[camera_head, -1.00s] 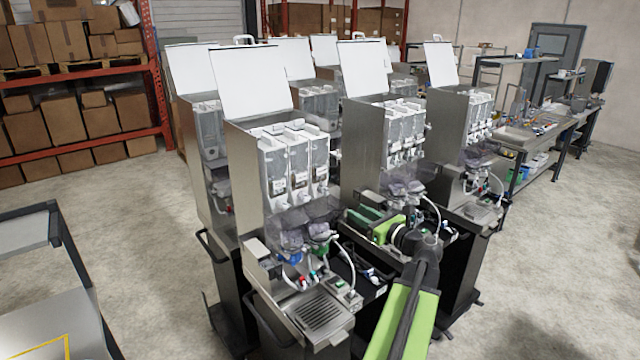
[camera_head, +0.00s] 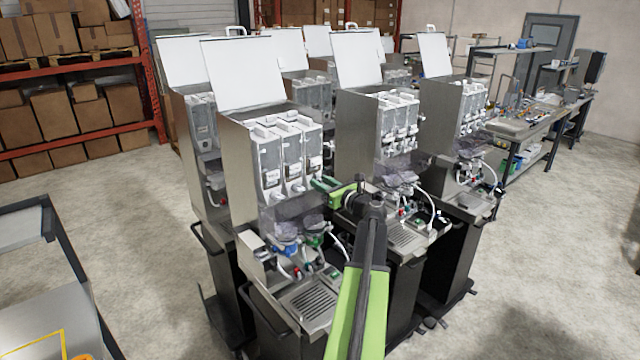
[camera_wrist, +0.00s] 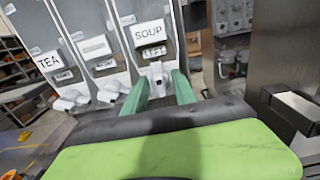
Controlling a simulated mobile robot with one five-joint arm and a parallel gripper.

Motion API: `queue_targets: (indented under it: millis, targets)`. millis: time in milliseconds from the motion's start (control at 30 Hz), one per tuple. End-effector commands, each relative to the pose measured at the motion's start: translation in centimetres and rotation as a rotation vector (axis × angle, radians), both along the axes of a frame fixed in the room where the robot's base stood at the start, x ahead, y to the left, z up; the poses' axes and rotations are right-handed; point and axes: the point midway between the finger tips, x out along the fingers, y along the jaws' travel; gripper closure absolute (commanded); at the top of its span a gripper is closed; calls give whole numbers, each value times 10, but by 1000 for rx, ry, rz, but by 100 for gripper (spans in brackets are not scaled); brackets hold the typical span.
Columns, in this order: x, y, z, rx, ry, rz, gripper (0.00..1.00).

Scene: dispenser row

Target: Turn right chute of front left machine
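The front left machine (camera_head: 238,180) stands nearest, a steel dispenser with its white lid raised and several clear canisters in its front. The right canister (camera_wrist: 150,35) reads "SOUP" in the wrist view, and the right chute (camera_wrist: 157,76) is a white spout below it. My gripper (camera_wrist: 158,82) is open, its green fingers on either side of the right chute; I cannot tell whether they touch it. In the head view my gripper (camera_head: 318,184) is at the machine's right canister, and the chute there is largely hidden by the fingers.
The middle chute (camera_wrist: 111,91) and the left chute (camera_wrist: 70,101) under "TEA" sit close to the left of my fingers. Another machine (camera_head: 360,150) stands close on the right. Cups and tubes (camera_head: 290,245) lie below the chutes.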

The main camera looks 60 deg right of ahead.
Motion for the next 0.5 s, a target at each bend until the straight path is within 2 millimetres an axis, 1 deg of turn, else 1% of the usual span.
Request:
queue_targets:
  millis: [33,100,367,433,500]
  targets:
    - [5,-2,0,0,0,0,67]
    - [9,-3,0,0,0,0,67]
    - [10,-3,0,0,0,0,67]
    - [10,-3,0,0,0,0,74]
    - [10,-3,0,0,0,0,83]
